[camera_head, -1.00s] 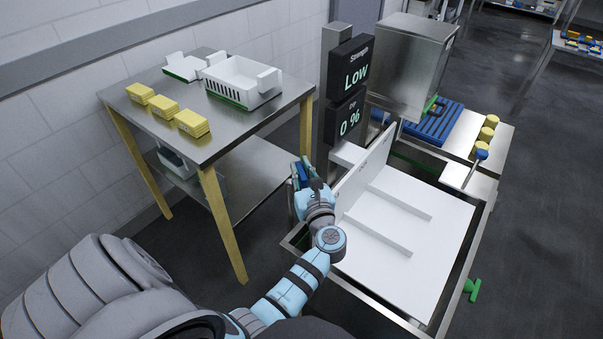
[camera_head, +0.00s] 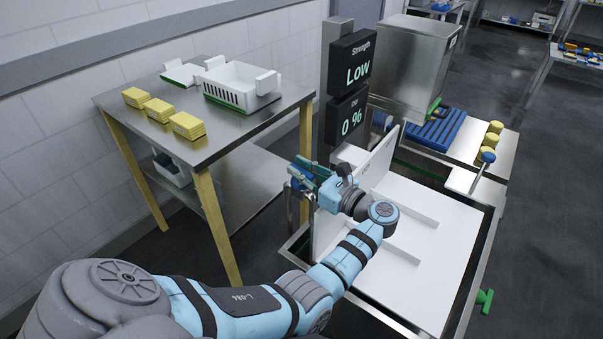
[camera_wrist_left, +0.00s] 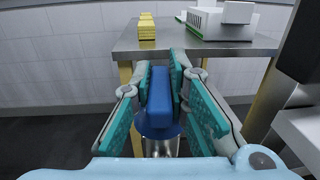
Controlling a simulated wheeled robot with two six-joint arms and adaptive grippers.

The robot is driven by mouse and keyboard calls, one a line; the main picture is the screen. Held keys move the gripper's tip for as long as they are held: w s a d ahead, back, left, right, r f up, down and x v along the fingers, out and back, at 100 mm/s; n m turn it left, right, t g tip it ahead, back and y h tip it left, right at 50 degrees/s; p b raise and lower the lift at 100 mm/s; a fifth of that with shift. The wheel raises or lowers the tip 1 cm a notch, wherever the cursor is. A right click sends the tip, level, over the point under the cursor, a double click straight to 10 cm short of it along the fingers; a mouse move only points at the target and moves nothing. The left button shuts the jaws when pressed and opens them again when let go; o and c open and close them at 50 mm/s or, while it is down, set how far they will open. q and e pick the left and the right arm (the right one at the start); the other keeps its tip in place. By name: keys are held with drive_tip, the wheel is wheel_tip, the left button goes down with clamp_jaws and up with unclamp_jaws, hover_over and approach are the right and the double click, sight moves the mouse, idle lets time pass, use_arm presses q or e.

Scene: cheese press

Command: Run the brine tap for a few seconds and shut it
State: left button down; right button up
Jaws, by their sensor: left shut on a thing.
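My left gripper (camera_head: 308,174) is shut on the blue tap handle (camera_wrist_left: 160,98) at the left side of the steel basin. In the left wrist view the handle stands upright between the two teal finger pads (camera_wrist_left: 161,95), above a round metal post (camera_wrist_left: 160,146). In the head view the blue handle (camera_head: 299,178) is mostly hidden by the fingers. No liquid is visible, and the spout cannot be made out. My right gripper is not in view.
Two black displays behind the basin read "Strength Low" (camera_head: 352,62) and "0 %" (camera_head: 347,114). A steel table (camera_head: 165,135) with yellow blocks (camera_head: 160,109) and a white crate (camera_head: 230,95) stands left. A green valve (camera_head: 485,300) is at right.

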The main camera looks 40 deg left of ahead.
use_arm(q)
drive_tip(key=c, duration=1.6)
unclamp_jaws()
drive_tip(key=shift+o, duration=0.2)
drive_tip(key=d, duration=0.7)
drive_tip(key=shift+s+d, duration=0.25)
drive_tip(key=shift+d, duration=0.1)
drive_tip(key=shift+a, duration=0.1)
idle(3.1)
